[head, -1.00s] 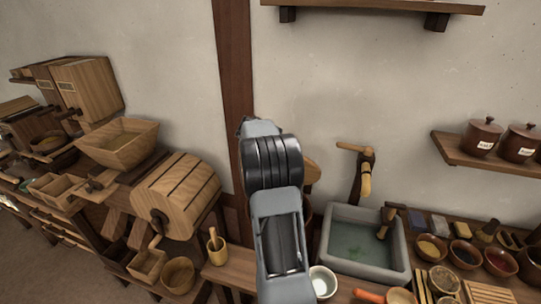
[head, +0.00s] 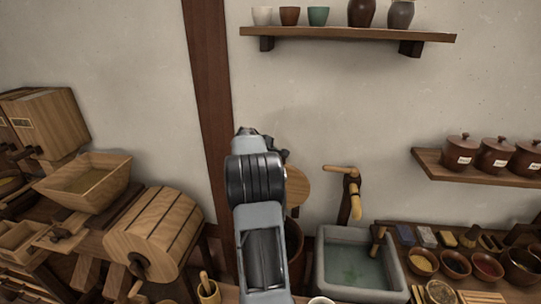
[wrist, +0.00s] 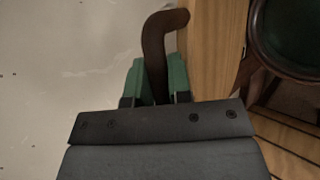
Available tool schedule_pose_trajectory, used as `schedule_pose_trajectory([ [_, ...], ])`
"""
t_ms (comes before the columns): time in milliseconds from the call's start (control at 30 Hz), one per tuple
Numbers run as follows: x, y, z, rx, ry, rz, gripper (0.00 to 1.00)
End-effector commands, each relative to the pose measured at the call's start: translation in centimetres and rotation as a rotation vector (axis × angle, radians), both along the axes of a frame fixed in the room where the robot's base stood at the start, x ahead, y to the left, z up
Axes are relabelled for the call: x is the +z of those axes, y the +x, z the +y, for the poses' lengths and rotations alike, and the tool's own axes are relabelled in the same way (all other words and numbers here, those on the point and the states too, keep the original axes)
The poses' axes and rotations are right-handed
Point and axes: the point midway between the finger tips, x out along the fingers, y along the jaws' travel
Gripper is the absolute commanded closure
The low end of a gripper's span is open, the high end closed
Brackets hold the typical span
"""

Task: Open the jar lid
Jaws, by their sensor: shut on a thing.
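A pale round wooden lid (head: 298,187) shows partly behind my arm in the head view, with its face turned toward the camera, apparently tilted up. A brown jar (head: 295,252) is partly visible below it, mostly hidden by my arm. In the wrist view my gripper (wrist: 157,78) has its green fingers on either side of a dark curved handle (wrist: 154,50) and is shut on it. The handle's top bends toward a pale wooden surface (wrist: 210,45), probably the lid. A dark round rim (wrist: 256,45) with a dark green inside shows at the upper right; I cannot tell if it is the jar's.
A grey stone sink (head: 318,262) with a wooden tap (head: 350,195) stands right of the jar. A slatted wooden drum (head: 155,228) is at the left. Shelves (head: 350,40) hang on the wall, above and at right (head: 470,170). Wall space between is clear.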

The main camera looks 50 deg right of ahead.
Motion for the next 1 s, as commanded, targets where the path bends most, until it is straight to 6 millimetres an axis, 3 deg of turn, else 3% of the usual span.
schedule_pose_trajectory([
  [67,0.1,0.2,0.0,0.001,-0.001,-0.009,1.0],
  [100,0.1,0.2,0.0,0.001,-0.001,-0.009,0.79],
  [333,0.1,0.0,-0.1,-0.001,0.0,-0.004,0.57],
  [667,0.2,-0.1,0.2,-0.003,0.001,-0.002,0.56],
  [1000,3.8,0.4,4.9,0.005,-0.004,-0.007,0.56],
])
